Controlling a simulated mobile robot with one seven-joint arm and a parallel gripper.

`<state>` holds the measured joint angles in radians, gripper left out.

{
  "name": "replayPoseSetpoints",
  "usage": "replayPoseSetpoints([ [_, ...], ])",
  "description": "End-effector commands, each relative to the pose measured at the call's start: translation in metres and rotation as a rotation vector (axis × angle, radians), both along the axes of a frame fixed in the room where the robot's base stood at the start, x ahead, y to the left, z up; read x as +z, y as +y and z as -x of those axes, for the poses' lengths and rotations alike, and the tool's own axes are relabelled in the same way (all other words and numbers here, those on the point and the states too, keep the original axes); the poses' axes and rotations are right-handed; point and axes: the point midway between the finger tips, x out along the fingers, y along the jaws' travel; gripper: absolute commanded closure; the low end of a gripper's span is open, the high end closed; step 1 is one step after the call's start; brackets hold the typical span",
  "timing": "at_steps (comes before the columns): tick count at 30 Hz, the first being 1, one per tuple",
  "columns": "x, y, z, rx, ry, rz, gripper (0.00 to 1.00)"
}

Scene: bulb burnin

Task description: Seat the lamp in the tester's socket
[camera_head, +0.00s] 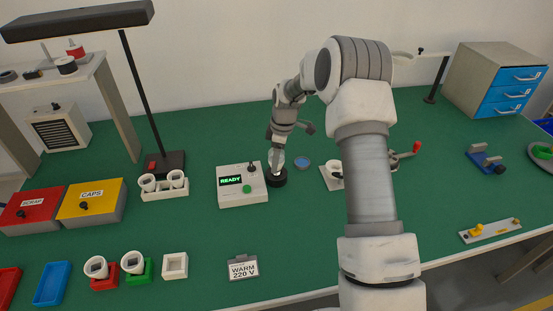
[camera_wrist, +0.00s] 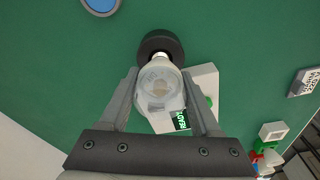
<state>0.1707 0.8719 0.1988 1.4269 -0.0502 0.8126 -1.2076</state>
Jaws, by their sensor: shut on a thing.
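The lamp, a pale clear bulb (camera_wrist: 160,85), is between the two fingers of my gripper (camera_wrist: 160,98) in the wrist view. In the head view my gripper (camera_head: 277,150) points down and the lamp (camera_head: 276,158) shows just below it. The tester (camera_head: 242,198) is a white box with a lit READY display and a green button. The black round socket (camera_head: 277,180) stands at its right side. In the wrist view the lamp's narrow end meets the socket (camera_wrist: 160,43). Whether its base is inside or only resting on it, I cannot tell.
A blue round dish (camera_head: 302,163) and a pale fixture (camera_head: 328,180) lie right of the socket. A white holder (camera_head: 165,191) with lamps stands left of the tester. A WARM 220 V sign (camera_head: 243,268) is in front. The green bench (camera_head: 205,240) is clear between them.

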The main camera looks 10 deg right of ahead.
Motion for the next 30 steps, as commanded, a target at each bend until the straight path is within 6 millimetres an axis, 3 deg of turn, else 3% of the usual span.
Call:
replayPoseSetpoints([
  [30, -0.013, 0.000, 0.000, 0.000, 0.000, 0.000, 0.89],
])
